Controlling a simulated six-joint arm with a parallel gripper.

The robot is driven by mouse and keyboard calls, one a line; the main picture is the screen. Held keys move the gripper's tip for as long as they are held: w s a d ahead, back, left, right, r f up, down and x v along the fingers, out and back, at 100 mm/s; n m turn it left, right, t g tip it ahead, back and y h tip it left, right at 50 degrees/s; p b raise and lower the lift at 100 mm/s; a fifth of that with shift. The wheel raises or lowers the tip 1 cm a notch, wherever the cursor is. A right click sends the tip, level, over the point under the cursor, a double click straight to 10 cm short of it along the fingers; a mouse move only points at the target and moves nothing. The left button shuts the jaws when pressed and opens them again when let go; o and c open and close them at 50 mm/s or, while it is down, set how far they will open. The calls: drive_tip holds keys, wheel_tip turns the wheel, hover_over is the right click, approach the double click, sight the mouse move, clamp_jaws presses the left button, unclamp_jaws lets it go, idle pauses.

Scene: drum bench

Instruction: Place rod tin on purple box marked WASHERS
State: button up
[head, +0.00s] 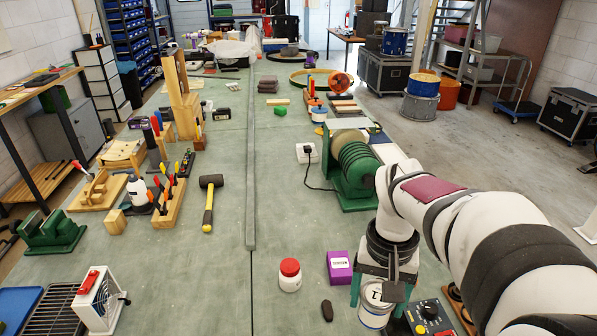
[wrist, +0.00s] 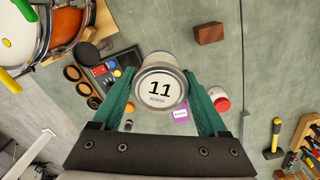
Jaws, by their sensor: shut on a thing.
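A white tin (head: 375,313) is between the fingers of my gripper (head: 378,292) in the head view. In the wrist view the tin's round top (wrist: 160,89) faces the camera and reads 11 RODS, with the green fingers (wrist: 160,98) shut on its sides. It looks held above the bench. The purple box (head: 339,268) with a white label stands on the bench, left of my gripper in the head view and apart from the tin. Part of the box (wrist: 180,114) shows beside the right finger in the wrist view; its lettering is too small to read.
A white jar with a red lid (head: 290,274) stands left of the purple box. A small dark block (head: 327,310) lies in front. A control box with knobs (head: 430,318) is right of the tin. A green machine (head: 352,170) stands behind.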

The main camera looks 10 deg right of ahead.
drive_tip(key=w+a+r+n, duration=0.1)
drive_tip(key=w+a+r, duration=0.25)
drive_tip(key=w, duration=0.35)
drive_tip(key=w+d+f+m, duration=0.4)
drive_tip(key=d+m, duration=0.2)
drive_tip(key=d, duration=0.1)
drive_tip(key=w+d+f+m, duration=0.4)
drive_tip(key=d+f+m, duration=0.1)
drive_tip(key=d+m, duration=0.15)
drive_tip(key=w+a+f, duration=0.3)
drive_tip(key=a, duration=0.1)
drive_tip(key=w+a+f, duration=0.3)
drive_tip(key=w+f, duration=0.1)
drive_tip(key=shift+w+a, duration=0.2)
drive_tip(key=shift+a, duration=0.2)
hover_over(342, 272)
wheel_tip(342, 272, down, 4)
drive_tip(key=shift+f, duration=0.1)
